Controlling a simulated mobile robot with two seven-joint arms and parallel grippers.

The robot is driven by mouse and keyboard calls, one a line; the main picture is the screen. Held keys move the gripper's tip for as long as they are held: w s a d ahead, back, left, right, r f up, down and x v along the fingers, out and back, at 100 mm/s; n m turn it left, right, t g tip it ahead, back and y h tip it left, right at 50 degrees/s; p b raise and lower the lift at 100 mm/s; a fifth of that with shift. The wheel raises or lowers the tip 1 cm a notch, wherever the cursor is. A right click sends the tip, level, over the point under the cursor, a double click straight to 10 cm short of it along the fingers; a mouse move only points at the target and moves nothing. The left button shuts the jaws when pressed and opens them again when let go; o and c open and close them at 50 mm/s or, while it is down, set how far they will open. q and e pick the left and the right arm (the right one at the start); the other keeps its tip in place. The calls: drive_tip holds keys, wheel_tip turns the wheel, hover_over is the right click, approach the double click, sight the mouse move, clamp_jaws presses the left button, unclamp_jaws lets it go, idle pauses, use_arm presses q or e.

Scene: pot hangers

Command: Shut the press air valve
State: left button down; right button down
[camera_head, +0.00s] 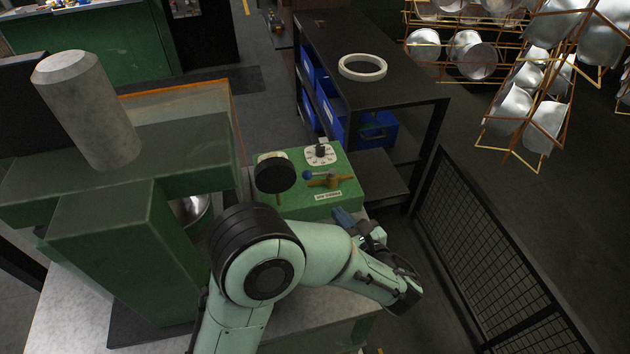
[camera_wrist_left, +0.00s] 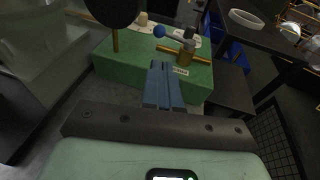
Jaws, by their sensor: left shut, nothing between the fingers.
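The air valve (camera_head: 331,181) is a brass body with a short brass pipe on top of a green box (camera_head: 290,207). Its lever ends in a blue ball (camera_head: 308,174) and points left from the valve, roughly along the pipe. In the left wrist view the valve (camera_wrist_left: 186,54) and blue ball (camera_wrist_left: 159,31) stand beyond my fingertips. My left gripper (camera_head: 343,216) is shut and empty, its blue fingers (camera_wrist_left: 161,66) together. It is in front of the box, near the white label (camera_head: 328,195), apart from the lever. My right gripper is out of view.
A black round gauge (camera_head: 273,174) stands left of the valve, and a white dial (camera_head: 321,154) with a knob sits behind it. The green press (camera_head: 110,235) is at left. A dark shelf (camera_head: 385,80) with blue bins and a mesh fence (camera_head: 490,250) are at right.

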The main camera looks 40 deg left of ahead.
sight(306, 177)
use_arm(q)
drive_tip(key=x, duration=1.3)
drive_tip(key=shift+w+a+f, duration=0.1)
drive_tip(key=shift+w+a, duration=0.05)
drive_tip(key=shift+a, duration=0.2)
drive_tip(key=shift+a, duration=0.2)
drive_tip(key=shift+w+a, duration=0.15)
drive_tip(key=shift+a, duration=0.5)
drive_tip(key=shift+w+a, duration=0.2)
drive_tip(key=shift+a, duration=0.45)
drive_tip(key=shift+w+a, duration=0.55)
drive_tip(key=shift+a, duration=0.2)
